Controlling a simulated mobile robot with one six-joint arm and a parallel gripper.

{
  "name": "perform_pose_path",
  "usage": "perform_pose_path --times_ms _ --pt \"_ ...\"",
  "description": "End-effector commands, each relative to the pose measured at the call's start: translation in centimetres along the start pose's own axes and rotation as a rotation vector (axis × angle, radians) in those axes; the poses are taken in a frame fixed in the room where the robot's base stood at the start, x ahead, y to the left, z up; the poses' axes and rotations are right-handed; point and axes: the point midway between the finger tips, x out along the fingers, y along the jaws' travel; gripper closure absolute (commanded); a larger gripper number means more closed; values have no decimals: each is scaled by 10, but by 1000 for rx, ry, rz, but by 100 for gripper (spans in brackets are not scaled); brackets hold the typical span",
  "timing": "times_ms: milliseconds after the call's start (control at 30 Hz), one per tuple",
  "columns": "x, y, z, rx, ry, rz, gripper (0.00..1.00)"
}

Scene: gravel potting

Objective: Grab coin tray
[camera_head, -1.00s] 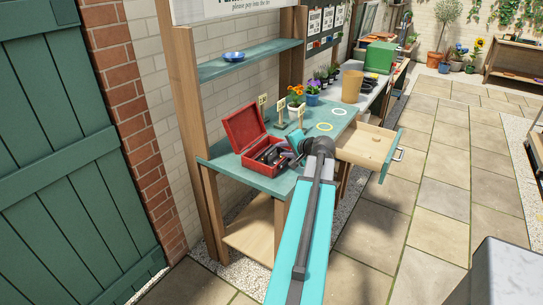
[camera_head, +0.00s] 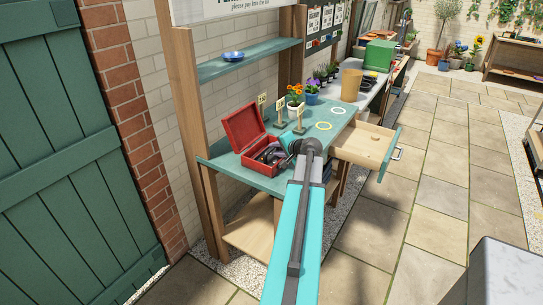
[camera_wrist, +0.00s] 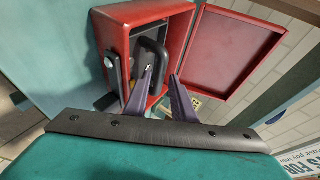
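A red cash box (camera_head: 258,168) stands on the green bench with its lid (camera_head: 243,126) open; it also fills the upper middle of the wrist view (camera_wrist: 180,38). Inside it sits the dark coin tray with a black looped handle (camera_wrist: 155,52). In the head view my gripper (camera_head: 268,156) is small and partly hidden by my wrist.
An open wooden drawer (camera_head: 365,147) juts out at the right of the bench. A blue dish (camera_head: 234,56) sits on the shelf above.

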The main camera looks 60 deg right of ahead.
Motion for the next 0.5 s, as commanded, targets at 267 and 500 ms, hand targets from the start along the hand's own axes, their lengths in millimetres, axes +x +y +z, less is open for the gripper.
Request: perform_pose_path --times_ms 267,500 --pt "28 -2 1 1 -4 1 77" --pt "46 0 2 0 -2 0 77"
